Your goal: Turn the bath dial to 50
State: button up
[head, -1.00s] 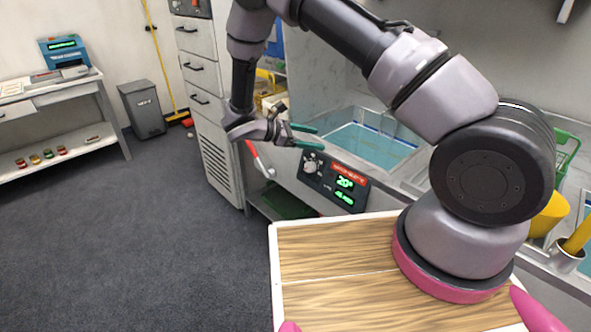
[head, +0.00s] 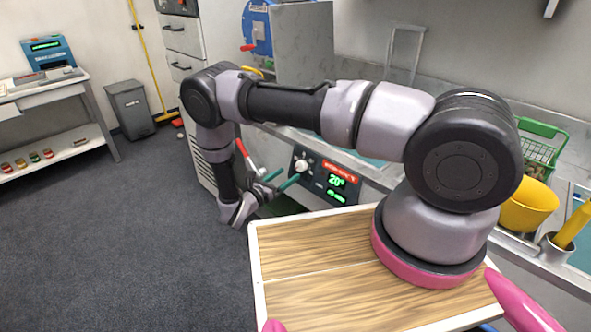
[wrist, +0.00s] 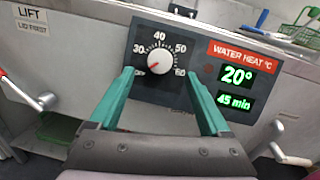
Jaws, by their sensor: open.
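The bath dial (wrist: 158,61) is a round white knob with a red pointer on a black panel (wrist: 201,97) on the bath's front. Its scale shows 30, 40, 50 and 60, and the red pointer is toward the lower left, below 30. The display (wrist: 236,76) reads 20° with 45 min below. In the head view the dial (head: 301,165) is left of the display. My gripper (head: 280,180) is open with green fingers. In the wrist view its fingertips (wrist: 162,73) stand apart, left and right of the dial, and are not seen touching it.
Lever handles sit left (wrist: 45,102) and right (wrist: 283,145) of the panel. A red-gripped lever (head: 244,154) is close to my arm. A yellow bowl (head: 528,205) and green basket (head: 540,148) are at the right.

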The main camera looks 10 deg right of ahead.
aim_at(299, 166)
jog(key=x, duration=0.5)
jog(key=shift+w+d, duration=0.25)
grip_shut()
